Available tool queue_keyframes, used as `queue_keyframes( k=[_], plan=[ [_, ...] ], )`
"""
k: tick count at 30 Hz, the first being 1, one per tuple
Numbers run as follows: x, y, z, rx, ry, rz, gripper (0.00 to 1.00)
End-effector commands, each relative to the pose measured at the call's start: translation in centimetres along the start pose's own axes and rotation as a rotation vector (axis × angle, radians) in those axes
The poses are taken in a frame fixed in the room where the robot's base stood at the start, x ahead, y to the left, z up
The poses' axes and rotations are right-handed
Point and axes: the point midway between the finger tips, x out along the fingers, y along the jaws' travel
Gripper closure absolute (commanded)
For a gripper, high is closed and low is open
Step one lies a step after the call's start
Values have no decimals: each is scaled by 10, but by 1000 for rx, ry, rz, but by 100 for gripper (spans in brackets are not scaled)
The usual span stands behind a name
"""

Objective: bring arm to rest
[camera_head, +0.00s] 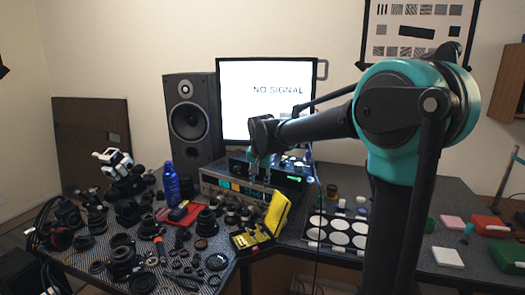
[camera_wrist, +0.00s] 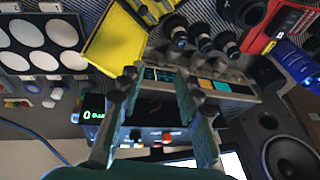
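My arm reaches across the head view from the right, with my gripper (camera_head: 261,165) pointing down over the back of the bench, in front of the monitor. In the wrist view, the two fingers of my gripper (camera_wrist: 156,84) stand apart with nothing held between them. Behind the fingers is an instrument with coloured buttons (camera_wrist: 225,87), and beside it a black unit with a green display (camera_wrist: 93,115). I cannot tell the exact gap between the fingertips and these units.
A monitor (camera_head: 262,112) and a speaker (camera_head: 189,118) stand at the back. An open yellow case (camera_head: 277,212) lies in front of the instruments. Lens parts crowd the bench on the left, around a blue bottle (camera_head: 171,184). A tray with white discs (camera_head: 337,249) lies right of the case.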

Motion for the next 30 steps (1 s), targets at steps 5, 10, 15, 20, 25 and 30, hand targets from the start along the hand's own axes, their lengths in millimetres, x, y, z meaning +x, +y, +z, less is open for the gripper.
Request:
queue_keyframes(
  k=[5,10,15,20,25,30],
  plan=[
    [13,83,24,-83,4,10,66],
    [32,186,77,-205,9,22,66],
    [50,268,142,-324,14,33,66],
    [61,310,187,-400,17,40,66],
    [65,324,204,-432,18,41,66],
    [65,324,205,-435,18,41,66]
  ],
)
